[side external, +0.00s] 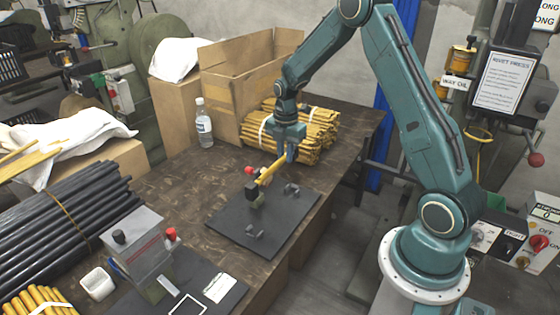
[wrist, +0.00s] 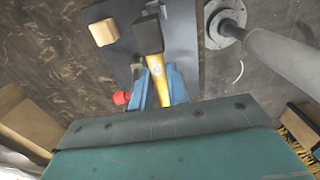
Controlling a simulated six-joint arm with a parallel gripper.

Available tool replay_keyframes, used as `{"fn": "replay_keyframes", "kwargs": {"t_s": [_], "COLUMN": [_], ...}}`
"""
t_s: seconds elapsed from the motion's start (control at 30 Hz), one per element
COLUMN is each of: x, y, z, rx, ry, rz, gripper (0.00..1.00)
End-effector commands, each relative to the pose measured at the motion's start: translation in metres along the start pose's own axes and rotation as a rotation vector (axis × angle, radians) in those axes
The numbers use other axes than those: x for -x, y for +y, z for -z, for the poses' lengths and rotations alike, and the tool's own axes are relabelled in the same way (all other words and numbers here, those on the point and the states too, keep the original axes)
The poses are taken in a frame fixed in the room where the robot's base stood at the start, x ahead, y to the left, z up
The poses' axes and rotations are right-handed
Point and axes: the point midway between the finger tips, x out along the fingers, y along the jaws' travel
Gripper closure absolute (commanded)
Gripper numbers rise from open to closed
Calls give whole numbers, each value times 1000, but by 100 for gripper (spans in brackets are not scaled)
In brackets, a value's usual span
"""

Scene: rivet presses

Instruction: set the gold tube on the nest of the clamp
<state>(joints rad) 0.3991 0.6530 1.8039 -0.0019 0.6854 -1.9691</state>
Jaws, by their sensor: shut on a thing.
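The gold tube (side external: 271,172) is held in my gripper (side external: 289,153) and slants down to the left over the dark plate (side external: 230,221). In the wrist view the tube (wrist: 158,78) lies between the blue fingers of my gripper (wrist: 158,88), which are shut on it. The clamp (side external: 252,193) stands on the plate, with a dark block at the tube's far end. That dark block (wrist: 147,36) hides the far end in the wrist view. A red knob (wrist: 121,98) is left of the fingers. I cannot tell whether the tube touches the nest.
Small brackets (side external: 292,189) stand on the plate. Bundled yellow tubes (side external: 310,132) and an open cardboard box (side external: 228,85) are behind my gripper. A bottle (side external: 203,124) stands at the left. Another fixture (side external: 135,245) and black rods (side external: 60,215) fill the near left. Bare table lies left of the plate.

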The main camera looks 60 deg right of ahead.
Motion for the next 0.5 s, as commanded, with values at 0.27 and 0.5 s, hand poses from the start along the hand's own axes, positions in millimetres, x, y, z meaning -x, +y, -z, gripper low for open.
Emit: {"fn": "replay_keyframes", "kwargs": {"t_s": [0.27, 0.5], "x": [-55, -92], "y": [-1, -1], "z": [0, 0], "rx": [0, 0], "ry": [2, 1], "rz": [5, 2], "gripper": [100, 100]}}
